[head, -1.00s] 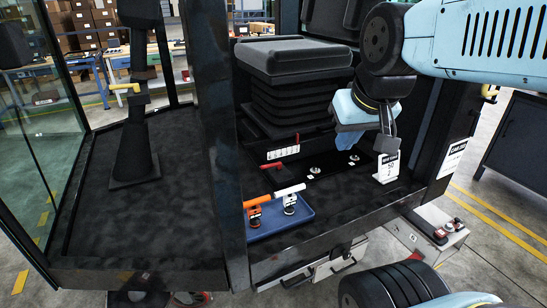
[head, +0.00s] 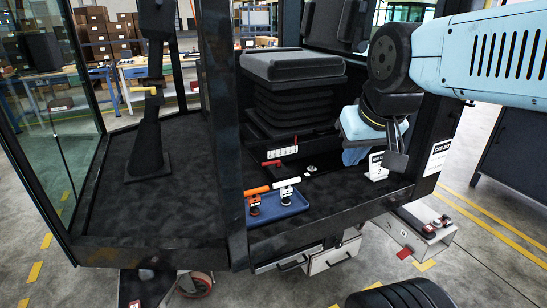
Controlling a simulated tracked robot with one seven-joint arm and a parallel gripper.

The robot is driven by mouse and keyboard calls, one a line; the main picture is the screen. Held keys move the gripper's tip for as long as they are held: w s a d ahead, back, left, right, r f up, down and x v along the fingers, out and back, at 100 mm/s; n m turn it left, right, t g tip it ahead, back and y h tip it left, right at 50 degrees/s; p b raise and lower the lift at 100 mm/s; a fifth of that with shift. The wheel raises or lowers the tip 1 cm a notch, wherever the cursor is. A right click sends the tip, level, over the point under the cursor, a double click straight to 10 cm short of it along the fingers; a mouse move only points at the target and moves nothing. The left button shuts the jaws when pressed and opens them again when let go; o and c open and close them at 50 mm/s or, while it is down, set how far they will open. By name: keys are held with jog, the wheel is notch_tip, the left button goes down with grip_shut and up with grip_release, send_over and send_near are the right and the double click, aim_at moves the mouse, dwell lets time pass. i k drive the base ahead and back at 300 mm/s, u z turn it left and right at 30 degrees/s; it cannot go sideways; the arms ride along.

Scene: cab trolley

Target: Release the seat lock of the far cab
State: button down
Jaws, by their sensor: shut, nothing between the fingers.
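The black seat (head: 292,66) stands on a ribbed bellows base inside the open cab. A short red lever (head: 271,163) sticks out low at the front of this base. Above it is a white marked plate (head: 282,152) with a small red part at its upper right end. I cannot tell from the view which of these is the seat lock. My gripper (head: 396,160) hangs to the right of the seat, over the right end of the cab floor. It is shut and empty, apart from the red lever and the plate.
A blue tray (head: 290,211) on the floor holds an orange-handled and a white-handled piece. A white sign (head: 376,166) stands beside my gripper. A dark post (head: 222,130) divides the cab. A control column (head: 148,120) stands left. A grey box (head: 413,236) juts out front right.

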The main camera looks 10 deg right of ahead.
aim_at(278, 162)
jog(key=k, duration=0.1)
jog(key=u, duration=0.15)
jog(key=i, duration=1.4)
jog(key=z, duration=0.05)
